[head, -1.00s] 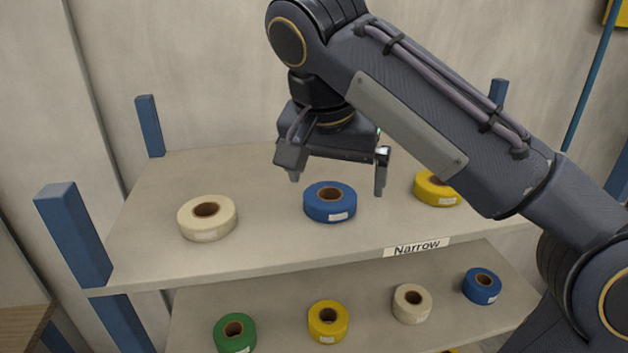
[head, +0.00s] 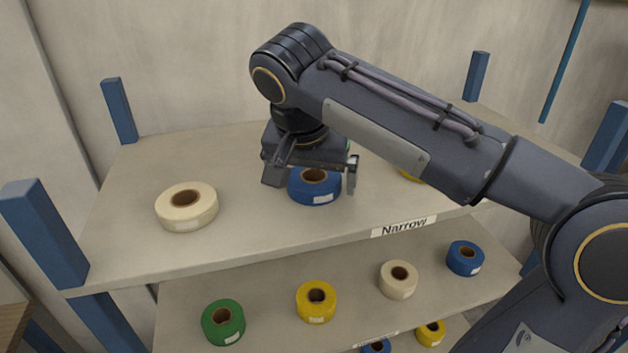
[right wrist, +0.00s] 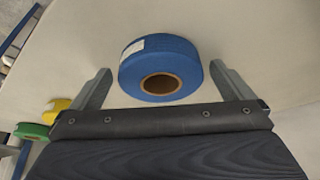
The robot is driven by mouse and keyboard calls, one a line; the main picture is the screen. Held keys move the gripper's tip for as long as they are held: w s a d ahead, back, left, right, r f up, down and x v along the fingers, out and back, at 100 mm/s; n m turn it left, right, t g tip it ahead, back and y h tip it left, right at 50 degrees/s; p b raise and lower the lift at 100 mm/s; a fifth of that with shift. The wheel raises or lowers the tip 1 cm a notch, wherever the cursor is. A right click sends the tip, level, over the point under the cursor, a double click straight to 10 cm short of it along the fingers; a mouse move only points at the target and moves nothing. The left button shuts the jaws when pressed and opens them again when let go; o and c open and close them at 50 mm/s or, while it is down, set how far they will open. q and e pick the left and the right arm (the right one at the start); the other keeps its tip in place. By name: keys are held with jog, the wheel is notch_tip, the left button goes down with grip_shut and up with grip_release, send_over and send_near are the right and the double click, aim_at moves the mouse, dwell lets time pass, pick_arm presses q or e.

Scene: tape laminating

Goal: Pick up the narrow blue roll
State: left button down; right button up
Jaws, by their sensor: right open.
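The narrow blue roll (head: 316,188) lies flat on the upper shelf (head: 250,237), whose front edge carries a "Narrow" label (head: 404,226). My right gripper (head: 311,184) is open above the roll, with one finger on each side of it. In the right wrist view the blue roll (right wrist: 160,70) shows between the two open fingers (right wrist: 160,88), with a gap on either side. Its brown core faces the camera. My left gripper is not in view.
A white roll (head: 187,206) stands to the left on the same shelf. A yellow roll (head: 410,174) is partly hidden behind my right arm. The lower shelf holds green (head: 223,322), yellow (head: 316,302), white (head: 398,279) and blue (head: 465,258) rolls. Blue posts (head: 44,232) flank the shelves.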

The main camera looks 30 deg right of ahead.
jog(key=shift+c, duration=0.3)
jog(key=c, duration=0.9)
